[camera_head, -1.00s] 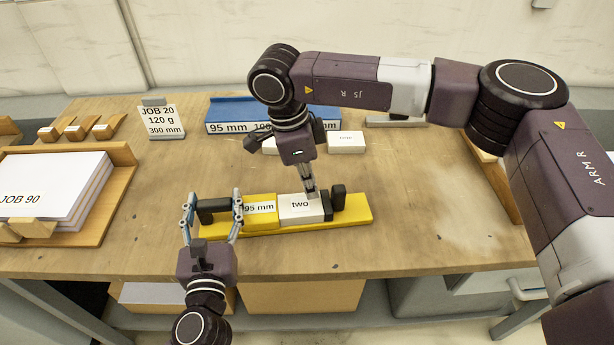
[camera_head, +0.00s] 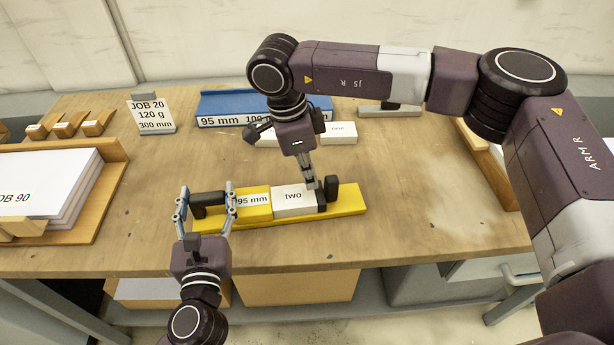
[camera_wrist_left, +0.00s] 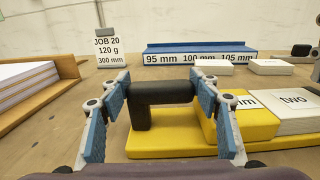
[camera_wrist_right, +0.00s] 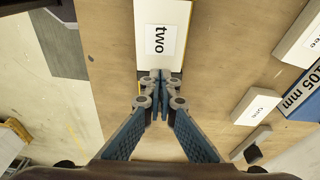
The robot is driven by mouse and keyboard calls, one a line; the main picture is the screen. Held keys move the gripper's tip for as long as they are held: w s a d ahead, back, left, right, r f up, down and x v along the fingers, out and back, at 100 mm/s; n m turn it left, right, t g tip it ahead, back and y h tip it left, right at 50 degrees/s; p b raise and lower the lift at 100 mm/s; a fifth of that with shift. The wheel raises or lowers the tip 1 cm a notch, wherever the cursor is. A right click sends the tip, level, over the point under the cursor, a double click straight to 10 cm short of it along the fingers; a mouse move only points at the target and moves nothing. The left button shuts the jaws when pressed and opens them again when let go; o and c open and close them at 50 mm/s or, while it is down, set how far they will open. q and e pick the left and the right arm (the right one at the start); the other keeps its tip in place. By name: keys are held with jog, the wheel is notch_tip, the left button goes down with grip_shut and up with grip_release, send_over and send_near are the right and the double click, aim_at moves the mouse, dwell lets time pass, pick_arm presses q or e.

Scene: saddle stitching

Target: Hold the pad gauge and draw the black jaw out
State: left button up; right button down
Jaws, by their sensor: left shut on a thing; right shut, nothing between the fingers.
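The yellow pad gauge (camera_head: 348,204) lies on the table, with a black handle (camera_wrist_left: 160,92) at its left end and a raised yellow block marked 95 mm (camera_head: 256,211). A white pad marked "two" (camera_head: 292,201) lies on it, right of that block. The black jaw (camera_head: 331,189) stands at the pad's right end. My left gripper (camera_head: 207,194) is shut on the black handle, a finger at each end. My right gripper (camera_head: 310,184) is shut and empty, pointing down at the pad's right end beside the jaw; whether it touches the jaw is unclear.
Behind the gauge are a blue gauge (camera_head: 225,121) with several mm marks and white pads, one marked "one" (camera_head: 338,129). A JOB 20 card (camera_head: 152,116) stands at the back left. A wooden tray (camera_head: 113,165) holds paper at left. The table in front of the gauge is clear.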

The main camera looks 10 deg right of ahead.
aim_at(337, 177)
pick_arm(q)
jog(key=shift+a, duration=0.15)
pick_arm(e)
jog(key=shift+d, duration=3.25)
pick_arm(q)
jog(key=shift+a, duration=0.1)
pick_arm(e)
jog(key=shift+w+d, duration=0.1)
jog(key=shift+d, duration=0.3)
pick_arm(q)
jog(key=shift+w, duration=0.1)
pick_arm(e)
jog(key=shift+a+r, duration=0.3)
jog(key=shift+a, duration=0.45)
pick_arm(q)
jog(key=shift+d, duration=0.2)
pick_arm(e)
jog(key=shift+a+r, duration=0.35)
jog(key=shift+a, duration=0.45)
jog(key=shift+a+r, duration=0.35)
jog(key=shift+a, duration=0.45)
pick_arm(q)
jog(key=o, duration=1.4)
jog(key=shift+r, duration=0.15)
jog(key=shift+c, duration=0.2)
jog(key=o, duration=0.4)
